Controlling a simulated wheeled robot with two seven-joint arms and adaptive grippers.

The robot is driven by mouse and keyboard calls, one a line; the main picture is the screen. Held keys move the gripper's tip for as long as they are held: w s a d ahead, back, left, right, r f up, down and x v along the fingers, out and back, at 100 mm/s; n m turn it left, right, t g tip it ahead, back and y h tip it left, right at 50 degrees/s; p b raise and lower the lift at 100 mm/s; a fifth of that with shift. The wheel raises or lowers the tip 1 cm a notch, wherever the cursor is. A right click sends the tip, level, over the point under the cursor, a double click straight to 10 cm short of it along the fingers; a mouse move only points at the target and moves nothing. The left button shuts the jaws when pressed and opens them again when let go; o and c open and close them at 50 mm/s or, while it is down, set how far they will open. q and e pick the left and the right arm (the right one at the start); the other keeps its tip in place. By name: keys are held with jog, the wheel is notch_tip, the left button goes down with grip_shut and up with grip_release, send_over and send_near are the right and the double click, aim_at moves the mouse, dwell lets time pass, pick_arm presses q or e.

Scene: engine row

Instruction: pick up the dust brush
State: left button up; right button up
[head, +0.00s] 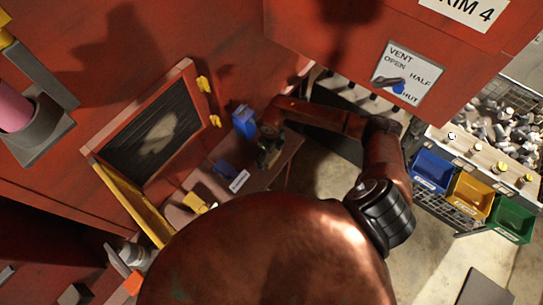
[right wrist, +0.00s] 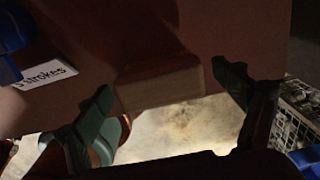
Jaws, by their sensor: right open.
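My right gripper (head: 268,152) is over the right part of a brown shelf (head: 272,178) in the head view. In the right wrist view its two dark green fingers (right wrist: 170,98) stand wide apart. A brown wooden block with a paler front edge (right wrist: 160,82), which looks like the end of the dust brush, lies between the fingers, apart from both. The rest of it is in shadow and its bristles do not show. In the head view I cannot make out the brush; the gripper covers that spot. My left gripper is not in view.
Blue items (head: 244,121) and a white label card (head: 239,181) sit on the shelf beside my gripper. A framed dark panel (head: 150,135) with a yellow flap (head: 132,202) is to the left. Blue, yellow and green bins (head: 471,195) hang at the right.

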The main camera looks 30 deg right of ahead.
jog(key=shift+c, duration=0.3)
jog(key=c, duration=1.2)
jog(key=shift+c, duration=0.2)
jog(key=shift+w+r, duration=0.1)
jog(key=shift+r, duration=0.35)
notch_tip(320, 180, up, 2)
jog(key=shift+r+b, duration=0.25)
jog(key=shift+b, duration=0.2)
jog(key=s+a+r+b, duration=0.1)
jog(key=s+a+r, duration=0.5)
jog(key=s+r, duration=0.3)
jog(key=s, duration=0.3)
jog(key=shift+s+a+r, duration=0.2)
jog(key=shift+a+r, duration=0.1)
jog(key=shift+a, duration=0.1)
